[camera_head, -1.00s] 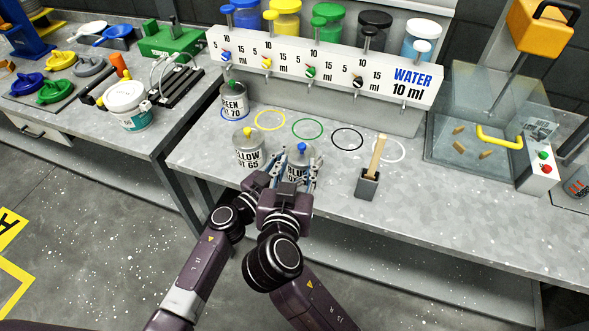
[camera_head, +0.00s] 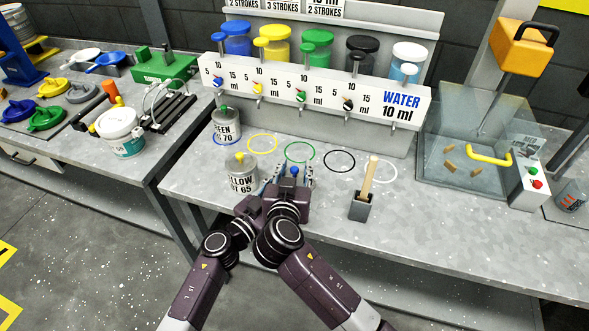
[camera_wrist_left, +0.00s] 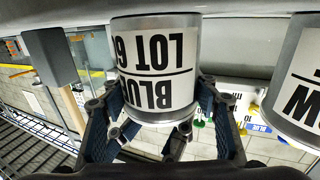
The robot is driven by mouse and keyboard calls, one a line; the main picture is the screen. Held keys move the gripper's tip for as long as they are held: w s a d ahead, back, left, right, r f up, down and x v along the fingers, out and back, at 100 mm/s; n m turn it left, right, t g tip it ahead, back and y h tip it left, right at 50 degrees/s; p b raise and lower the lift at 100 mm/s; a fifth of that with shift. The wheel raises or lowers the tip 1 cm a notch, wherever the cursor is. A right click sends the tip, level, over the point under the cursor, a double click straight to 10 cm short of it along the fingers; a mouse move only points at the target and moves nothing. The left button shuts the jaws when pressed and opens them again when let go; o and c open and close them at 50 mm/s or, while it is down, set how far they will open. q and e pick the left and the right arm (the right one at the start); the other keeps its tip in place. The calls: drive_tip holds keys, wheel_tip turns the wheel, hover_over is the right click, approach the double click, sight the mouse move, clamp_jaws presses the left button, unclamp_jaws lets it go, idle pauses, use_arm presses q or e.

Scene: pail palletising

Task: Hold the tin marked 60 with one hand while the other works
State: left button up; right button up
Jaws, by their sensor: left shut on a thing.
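The tin labelled BLUE LOT 6-something (camera_wrist_left: 157,60) fills the top of the left wrist view, its last digit cut off at the label's edge. In the head view its blue knob (camera_head: 294,170) shows, and the gripper hides most of its body. My left gripper (camera_head: 288,180) is shut around this tin, fingers on both sides; its fingers also show in the left wrist view (camera_wrist_left: 165,135). I cannot tell whether the tin touches the counter.
The YELLOW LOT 65 tin (camera_head: 241,178) stands close left of the held tin. The GREEN tin (camera_head: 227,127) stands behind it at the blue ring.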

sight(295, 168)
use_arm(q)
drive_tip(key=shift+r, duration=0.1)
use_arm(e)
clamp_jaws()
drive_tip(key=shift+r, duration=0.2)
idle(0.6)
drive_tip(key=shift+r, duration=0.95)
drive_tip(key=shift+r, duration=2)
use_arm(q)
drive_tip(key=o, duration=1.8)
drive_tip(key=shift+c, duration=0.2)
drive_tip(key=shift+s, duration=0.1)
